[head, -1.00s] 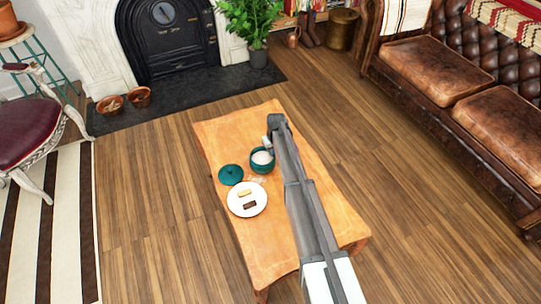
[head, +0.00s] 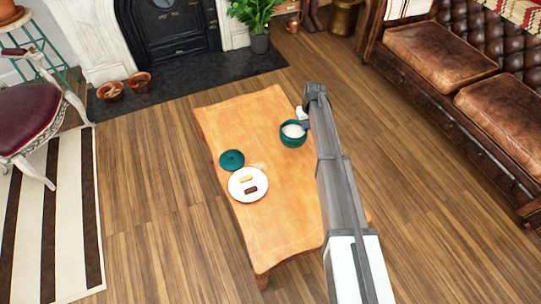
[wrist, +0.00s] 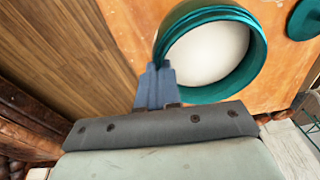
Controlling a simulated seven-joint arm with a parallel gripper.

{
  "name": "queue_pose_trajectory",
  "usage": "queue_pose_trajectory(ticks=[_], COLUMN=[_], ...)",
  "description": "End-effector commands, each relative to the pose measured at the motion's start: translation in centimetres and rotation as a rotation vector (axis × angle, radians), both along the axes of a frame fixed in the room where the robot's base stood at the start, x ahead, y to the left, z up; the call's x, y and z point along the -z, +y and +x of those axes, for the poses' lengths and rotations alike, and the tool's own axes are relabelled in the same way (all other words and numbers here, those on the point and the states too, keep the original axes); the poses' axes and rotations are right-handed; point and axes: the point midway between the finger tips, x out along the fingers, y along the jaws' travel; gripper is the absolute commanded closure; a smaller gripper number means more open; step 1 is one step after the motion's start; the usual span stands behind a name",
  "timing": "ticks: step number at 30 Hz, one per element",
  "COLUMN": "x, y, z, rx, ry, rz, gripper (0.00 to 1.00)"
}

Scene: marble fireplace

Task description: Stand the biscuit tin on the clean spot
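The biscuit tin (head: 293,136) is a round teal tin without its lid, white inside, near the right edge of the wooden table (head: 230,113). In the wrist view the tin (wrist: 248,84) fills the upper right. My gripper (wrist: 155,85) is shut on its wall at the rim. The tin looks about upright; whether it is clear of the tabletop I cannot tell. A teal lid (head: 232,160) lies on the table to the left. I cannot make out a distinct clean spot; a small pale patch (head: 259,165) shows beside the lid.
The table's far end and near left part are bare. A leather sofa (head: 440,70) stands to the right, a chair (head: 30,115) to the left, a fireplace (head: 165,40) behind.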

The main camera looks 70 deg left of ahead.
Motion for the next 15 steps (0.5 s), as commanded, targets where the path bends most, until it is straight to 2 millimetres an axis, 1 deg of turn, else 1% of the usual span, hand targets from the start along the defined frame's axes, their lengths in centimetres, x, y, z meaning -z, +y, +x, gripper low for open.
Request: queue_pose_trajectory(ticks=[1,4,7,10,15], x=[-0.1,-0.2,-0.4,-0.4,-0.2], y=[-1.5,-3.6,-5.3,-5.5,-5.3], z=[1.0,2.3,1.8,1.6,1.6], rx=[0.016,0.026,-0.013,-0.069,-0.127], ry=[0.002,0.003,0.001,-0.004,-0.01], rz=[0.0,0.0,0.002,0.004,0.004], gripper=[1.0,1.0,1.0,1.0,1.0])
